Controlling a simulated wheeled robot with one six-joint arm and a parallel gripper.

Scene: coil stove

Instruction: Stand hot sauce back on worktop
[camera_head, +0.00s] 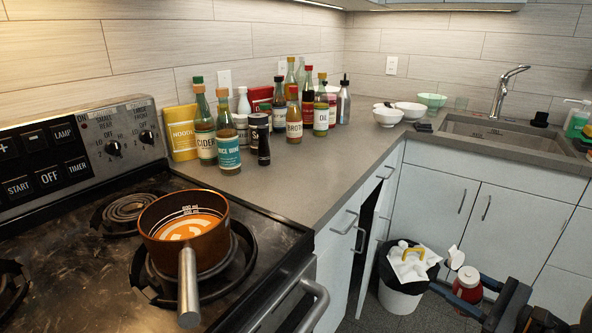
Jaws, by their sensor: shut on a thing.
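The hot sauce (466,291) appears to be the red bottle with a white top at the lower right. My gripper (470,299) is shut on it, with dark fingers on either side. The bottle is held in front of the lower cabinets, beside the bin and below worktop height. The grey worktop (305,178) runs from the stove to the back corner and along the right.
Several bottles, including rice wine (228,145), stand along the back of the worktop, whose front strip is clear. A copper pan (187,227) sits on the stove, its handle pointing forward. White bowls (388,117) stand near the sink (490,130). A bin (400,297) and an ajar cabinet door (378,222) are below.

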